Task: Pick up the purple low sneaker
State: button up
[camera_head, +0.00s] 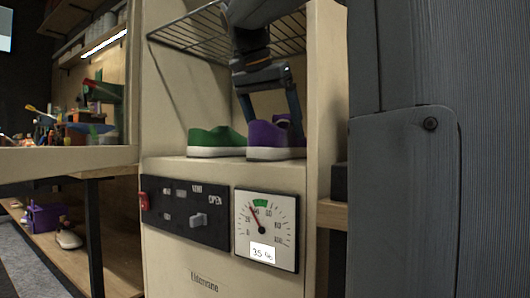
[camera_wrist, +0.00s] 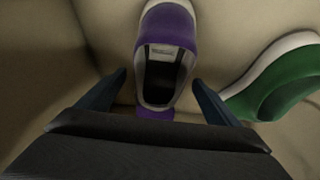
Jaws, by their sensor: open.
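The purple low sneaker (camera_head: 276,137) stands upright on the floor of a cream cabinet in the head view, at the right of the compartment. In the wrist view the purple sneaker (camera_wrist: 165,55) lies between and ahead of the fingers, its dark opening facing the camera. My gripper (camera_head: 270,112) reaches down into the cabinet from above, at the purple sneaker. In the wrist view my gripper (camera_wrist: 160,85) is open, with one finger on each side of the sneaker's heel end and visible space on both sides. Whether a finger touches it is unclear.
A green sneaker (camera_head: 217,141) stands left of the purple one; it also shows close to the right finger in the wrist view (camera_wrist: 275,80). A wire rack (camera_head: 190,38) spans the cabinet above. The cabinet's right wall (camera_head: 326,90) is close. A control panel (camera_head: 186,213) and dial (camera_head: 266,229) are below.

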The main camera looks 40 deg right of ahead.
jog(key=d, duration=0.1)
jog(key=w+d+b, duration=0.1)
jog(key=d, duration=0.2)
jog(key=shift+w+d+f+b, duration=0.15)
jog(key=shift+w+d+b, duration=0.15)
jog(key=shift+w+b, duration=0.05)
jog(key=shift+d+f+b, duration=0.25)
jog(key=shift+f+b, duration=0.15)
jog(key=shift+b, duration=0.15)
jog(key=shift+c, duration=0.2)
jog(key=c, duration=1.4)
jog(key=shift+o, duration=0.2)
jog(key=shift+r+p, duration=0.2)
jog(key=shift+p, duration=0.15)
